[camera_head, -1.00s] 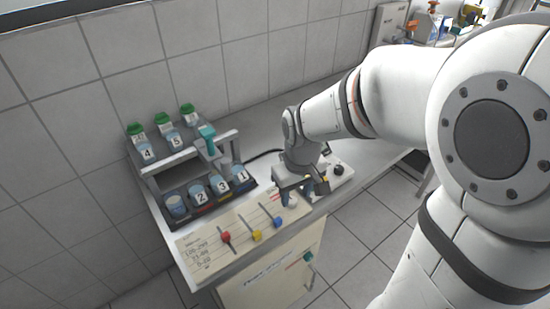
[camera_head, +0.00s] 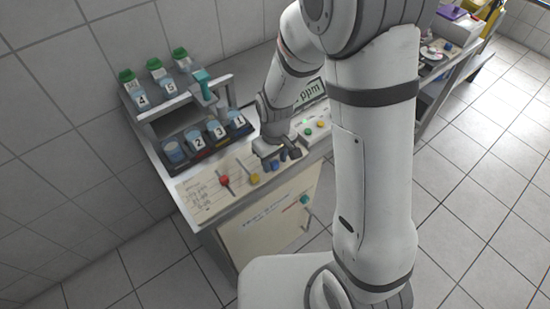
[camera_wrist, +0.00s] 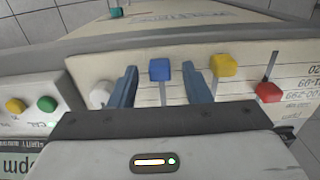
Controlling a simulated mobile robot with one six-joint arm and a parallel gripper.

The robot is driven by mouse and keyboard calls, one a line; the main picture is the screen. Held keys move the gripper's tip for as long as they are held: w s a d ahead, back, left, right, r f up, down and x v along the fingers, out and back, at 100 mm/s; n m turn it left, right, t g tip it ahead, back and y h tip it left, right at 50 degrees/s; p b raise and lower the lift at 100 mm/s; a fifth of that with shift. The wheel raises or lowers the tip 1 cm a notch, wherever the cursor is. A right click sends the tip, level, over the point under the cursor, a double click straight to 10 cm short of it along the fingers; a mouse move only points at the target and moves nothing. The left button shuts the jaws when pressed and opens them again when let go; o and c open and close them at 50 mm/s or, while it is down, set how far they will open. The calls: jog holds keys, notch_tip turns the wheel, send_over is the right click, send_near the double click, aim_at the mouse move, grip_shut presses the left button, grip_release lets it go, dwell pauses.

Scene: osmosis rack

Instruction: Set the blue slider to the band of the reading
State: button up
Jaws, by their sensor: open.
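The blue slider (camera_wrist: 160,69) shows in the wrist view as a blue knob on a slot in the pale slider panel (camera_wrist: 233,92). My gripper (camera_wrist: 160,85) is open, with one blue-grey finger on each side of the blue slider's slot. I cannot tell whether either finger touches the knob.
A rack (camera_head: 150,124) with numbered cups stands behind the panel, with green-capped bottles (camera_head: 127,76) on top. A button box (camera_wrist: 38,103) with green and yellow buttons is next to the panel. A cabinet front (camera_head: 268,225) lies below the counter edge.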

jog(key=shift+f, duration=0.1)
grip_shut()
dwell(0.4)
